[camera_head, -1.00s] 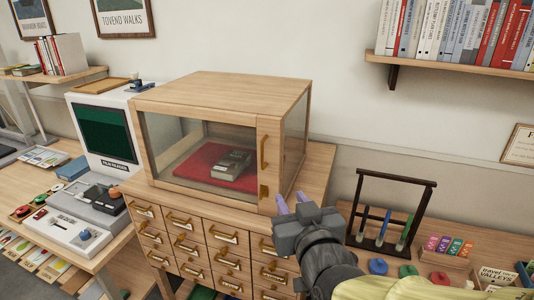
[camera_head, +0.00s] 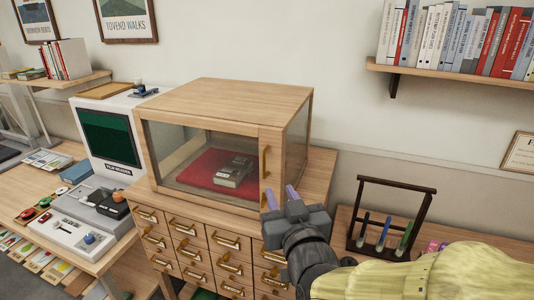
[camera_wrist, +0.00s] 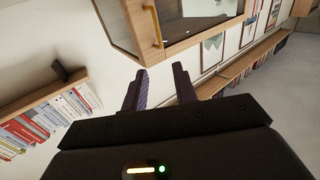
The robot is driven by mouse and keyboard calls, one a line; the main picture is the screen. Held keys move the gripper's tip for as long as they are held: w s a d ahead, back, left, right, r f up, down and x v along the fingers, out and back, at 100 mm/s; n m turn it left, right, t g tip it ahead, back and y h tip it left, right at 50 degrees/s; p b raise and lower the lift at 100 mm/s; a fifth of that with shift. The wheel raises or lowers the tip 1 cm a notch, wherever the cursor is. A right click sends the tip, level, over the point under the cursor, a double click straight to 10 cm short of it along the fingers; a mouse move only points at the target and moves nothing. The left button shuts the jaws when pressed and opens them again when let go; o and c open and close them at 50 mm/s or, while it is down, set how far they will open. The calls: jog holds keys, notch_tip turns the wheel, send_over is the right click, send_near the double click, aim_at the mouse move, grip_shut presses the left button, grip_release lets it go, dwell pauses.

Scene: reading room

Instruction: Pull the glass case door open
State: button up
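The glass case (camera_head: 228,95) is a light wooden cabinet with a glass front, standing on a chest of small drawers. Its glass door (camera_head: 172,143) looks closed. A vertical brass handle (camera_head: 265,161) is on the wooden strip at the door's right side; it also shows in the wrist view (camera_wrist: 153,26). My gripper (camera_head: 281,195) is just below and right of the handle, apart from it. In the wrist view its two fingers (camera_wrist: 159,75) are spread with nothing between them, and the handle lies beyond the fingertips. A dark object lies on red cloth inside the case.
The drawer chest (camera_head: 200,233) has brass pulls beneath the case. A dark rack (camera_head: 398,187) with coloured tubes stands on the right. A bookshelf (camera_head: 460,72) hangs at upper right. A film reader (camera_head: 108,140) stands left of the case.

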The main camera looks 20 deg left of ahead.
aim_at(264, 158)
jog(key=p+x, duration=1.1)
jog(key=x, duration=0.2)
jog(key=shift+w+a, duration=0.1)
jog(key=shift+w, duration=0.05)
jog(key=shift+w+a+p, duration=0.2)
jog(key=shift+w+p, duration=0.1)
jog(key=shift+w, duration=0.1)
jog(key=shift+c, duration=0.3)
grip_shut()
